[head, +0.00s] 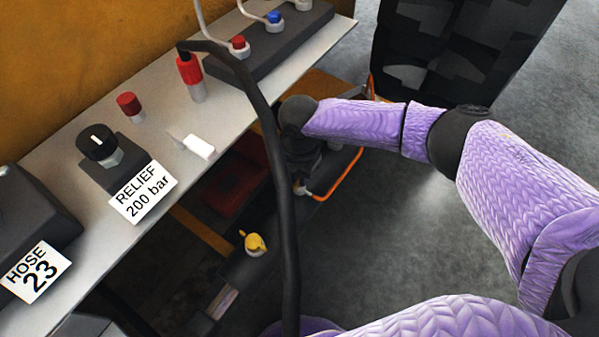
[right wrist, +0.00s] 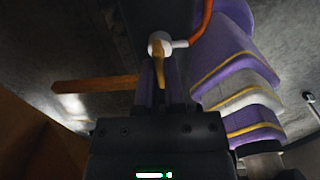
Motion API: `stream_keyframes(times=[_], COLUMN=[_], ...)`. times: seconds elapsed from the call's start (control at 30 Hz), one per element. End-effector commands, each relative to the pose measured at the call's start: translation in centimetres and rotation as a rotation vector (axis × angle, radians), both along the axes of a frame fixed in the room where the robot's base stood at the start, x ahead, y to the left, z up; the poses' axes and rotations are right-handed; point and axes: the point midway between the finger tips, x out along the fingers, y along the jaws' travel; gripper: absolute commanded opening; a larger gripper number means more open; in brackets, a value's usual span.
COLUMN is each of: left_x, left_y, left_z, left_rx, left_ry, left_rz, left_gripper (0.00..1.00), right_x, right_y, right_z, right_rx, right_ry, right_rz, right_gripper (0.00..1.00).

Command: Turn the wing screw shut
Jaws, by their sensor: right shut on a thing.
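My right gripper (head: 300,186) reaches down beyond the shelf's edge, its fingers partly hidden by its own wrist in the head view. In the right wrist view the fingers (right wrist: 159,84) are closed on the yellow-orange wing screw (right wrist: 160,75). That screw sits on a white round fitting (right wrist: 157,41), with an orange tube (right wrist: 203,25) running off to the upper right. A separate yellow wing-shaped knob (head: 255,243) on a white collar shows on the dark body nearer me in the head view. My left gripper is not in view.
A grey shelf (head: 62,157) carries a black knob (head: 97,142) by a "RELIEF 200 bar" label (head: 143,192), red caps and a "HOSE 23" label (head: 36,271). A thick black hose (head: 272,150) hangs just left of my right gripper. Open floor (head: 390,230) lies to the right.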

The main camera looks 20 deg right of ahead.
Motion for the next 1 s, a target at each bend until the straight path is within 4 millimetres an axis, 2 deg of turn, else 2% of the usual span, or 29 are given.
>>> stream_keyframes(times=[0.27, 0.47, 1.0], left_x=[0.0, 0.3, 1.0], left_y=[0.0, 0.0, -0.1], left_z=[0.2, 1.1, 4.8], left_rx=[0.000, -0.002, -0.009], left_ry=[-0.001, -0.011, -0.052], left_rz=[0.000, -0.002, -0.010], left_gripper=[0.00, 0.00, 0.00], right_x=[0.0, 0.0, 0.0], right_y=[0.0, 0.0, 0.0], right_z=[0.1, 0.3, 0.4], right_rx=[-0.001, 0.000, -0.001], right_ry=[0.001, 0.000, 0.001], right_rz=[-0.017, -0.099, -0.583], right_gripper=[0.00, 0.00, 0.00])
